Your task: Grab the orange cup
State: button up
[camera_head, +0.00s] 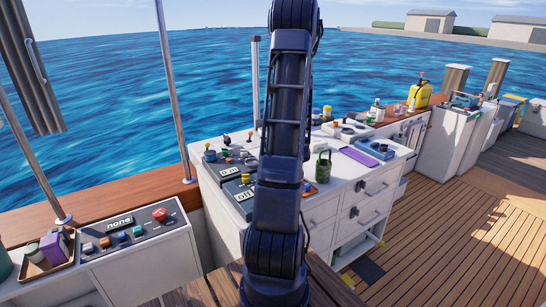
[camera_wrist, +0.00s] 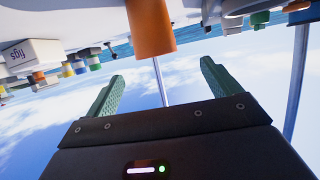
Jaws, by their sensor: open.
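An orange cup (camera_wrist: 150,28) shows large at the top middle of the wrist view, which looks upside down. My gripper (camera_wrist: 161,70) is open, with its two green ridged fingers spread wide. The cup appears beyond the fingertips, roughly in line with the space between them, and nothing is between the fingers. The cup's upper part in the picture is cut off by the frame edge. In the head view my arm stands in the middle and covers part of the counter; I cannot clearly pick out the cup or the gripper there.
A white cabinet counter (camera_head: 375,186) holds several small items, among them a dark green canister (camera_head: 323,168) and a purple tray (camera_head: 359,157). A control panel (camera_head: 132,232) stands at left. In the wrist view, a white box (camera_wrist: 30,55) marked "figs" is at left. Wooden deck (camera_head: 440,240) lies open at right.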

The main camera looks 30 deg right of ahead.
jog(key=x, duration=0.5)
jog(key=shift+w+d+f, duration=0.1)
jog(key=shift+w, duration=0.05)
jog(key=shift+d+x, duration=0.15)
jog(key=shift+x, duration=1.2)
jog(key=shift+d+x, duration=0.2)
jog(key=shift+x, duration=1.15)
jog(key=c, duration=1.1)
jog(key=shift+o, duration=0.2)
